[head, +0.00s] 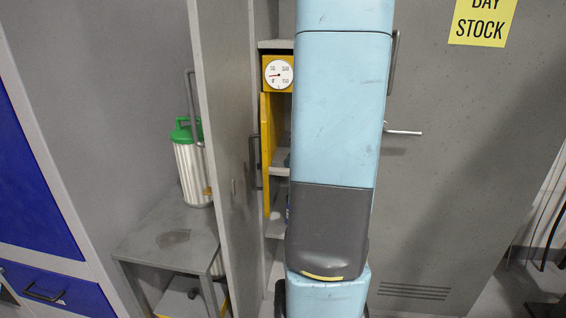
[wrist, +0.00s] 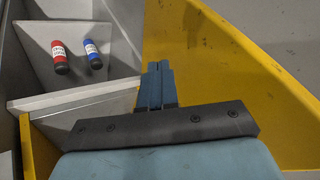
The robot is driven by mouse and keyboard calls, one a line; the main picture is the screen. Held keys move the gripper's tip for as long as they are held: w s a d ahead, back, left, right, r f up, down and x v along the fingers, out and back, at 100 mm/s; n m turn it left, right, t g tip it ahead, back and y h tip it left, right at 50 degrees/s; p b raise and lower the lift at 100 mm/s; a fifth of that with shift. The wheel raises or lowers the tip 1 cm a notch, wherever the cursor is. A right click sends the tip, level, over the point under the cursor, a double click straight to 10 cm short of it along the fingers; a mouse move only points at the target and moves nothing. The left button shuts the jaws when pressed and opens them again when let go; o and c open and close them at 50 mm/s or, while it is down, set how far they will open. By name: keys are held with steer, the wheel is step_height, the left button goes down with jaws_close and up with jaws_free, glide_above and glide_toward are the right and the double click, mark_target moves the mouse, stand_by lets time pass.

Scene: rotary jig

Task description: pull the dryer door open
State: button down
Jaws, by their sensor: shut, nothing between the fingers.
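The dryer appears as a yellow unit with a round white gauge (head: 278,73) inside the grey cabinet in the head view. Its yellow door (head: 266,150) stands below the gauge, seen nearly edge-on and apparently ajar. A dark bar handle (head: 255,162) is beside it. In the wrist view the yellow door (wrist: 210,55) fills the right side as a broad panel, and grey interior shows to its left. My gripper (wrist: 159,68) is shut and empty, with its fingers in front of the yellow panel's left part; contact cannot be told. My arm hides the gripper in the head view.
Red (wrist: 60,57) and blue (wrist: 93,54) bottles lie on the interior shelf. An open grey cabinet door (head: 222,170) is close left of my arm; another grey panel (head: 460,180) is at right. A green-topped canister (head: 191,165) stands on a small grey table (head: 150,235).

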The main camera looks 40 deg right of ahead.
steer(key=a+v, duration=0.1)
steer(key=v, duration=0.8)
steer(key=shift+s+r, duration=0.3)
steer(key=s+a+r+n+h, duration=0.1)
steer(key=s+a, duration=0.2)
steer(key=a, duration=0.6)
steer(key=s+a+r+n+h, duration=0.1)
steer(key=s+a+r, duration=0.1)
steer(key=a, duration=0.7)
steer(key=s+a+r+n+g+h, duration=0.1)
steer(key=s+a, duration=0.3)
steer(key=a, duration=0.5)
steer(key=shift+s+r+n, duration=0.4)
steer(key=shift+r, duration=0.2)
